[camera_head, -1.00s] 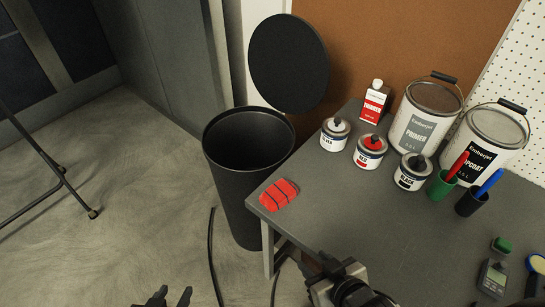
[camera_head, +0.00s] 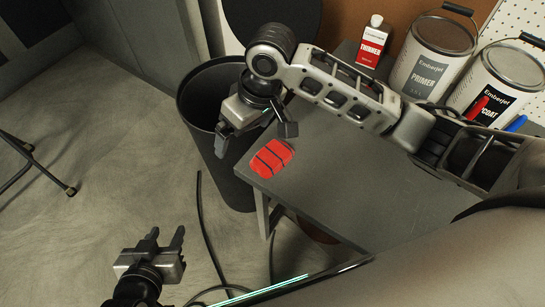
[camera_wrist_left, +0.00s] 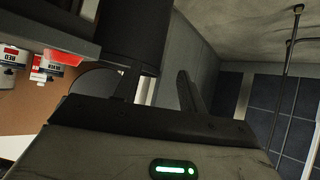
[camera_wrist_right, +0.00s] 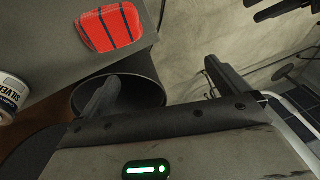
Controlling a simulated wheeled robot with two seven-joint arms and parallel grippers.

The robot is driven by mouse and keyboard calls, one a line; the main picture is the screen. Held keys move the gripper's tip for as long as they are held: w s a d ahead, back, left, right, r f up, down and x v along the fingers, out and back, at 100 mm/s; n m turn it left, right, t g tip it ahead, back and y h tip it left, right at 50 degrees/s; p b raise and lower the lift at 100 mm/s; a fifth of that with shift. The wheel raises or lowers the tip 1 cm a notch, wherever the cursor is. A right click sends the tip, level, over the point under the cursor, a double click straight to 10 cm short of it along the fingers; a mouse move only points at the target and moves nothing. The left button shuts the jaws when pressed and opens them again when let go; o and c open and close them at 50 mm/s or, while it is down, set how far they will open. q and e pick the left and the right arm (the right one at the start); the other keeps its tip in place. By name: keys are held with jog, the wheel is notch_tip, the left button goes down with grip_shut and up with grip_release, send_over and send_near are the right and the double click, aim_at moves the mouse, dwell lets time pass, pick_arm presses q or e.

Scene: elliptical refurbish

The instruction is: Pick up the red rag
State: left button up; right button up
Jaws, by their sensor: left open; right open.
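The red rag (camera_head: 267,158) is a folded red cloth with dark stripes, lying on the near-left corner of the grey table. It also shows at the top left of the right wrist view (camera_wrist_right: 111,27). My right gripper (camera_head: 254,134) is open and empty, above the table's left edge and the bin, just up and left of the rag. The rag lies outside its fingers. My left gripper (camera_head: 165,238) is open and empty, low at the left over the floor, well apart from the table.
The black bin (camera_head: 190,105) stands open left of the table (camera_head: 345,205). A thinner can (camera_head: 372,42), a primer can (camera_head: 432,55) and a topcoat can (camera_head: 497,85) stand at the table's back. Black cables (camera_head: 207,225) lie on the floor. My right arm crosses over the table.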

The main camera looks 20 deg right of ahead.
aim_at(269, 150)
jog(key=w+d+r+g+h, duration=0.1)
jog(key=w+d+r+h, duration=0.15)
jog(key=d+r, duration=0.2)
jog(key=shift+h, duration=0.25)
jog(key=f, duration=0.5)
jog(key=f+b, duration=0.1)
jog(key=f, duration=0.9)
jog(key=shift+s+d+f+b, duration=0.3)
jog(key=shift+d+f+b, duration=0.05)
jog(key=shift+b, duration=0.05)
jog(key=c, duration=0.6)
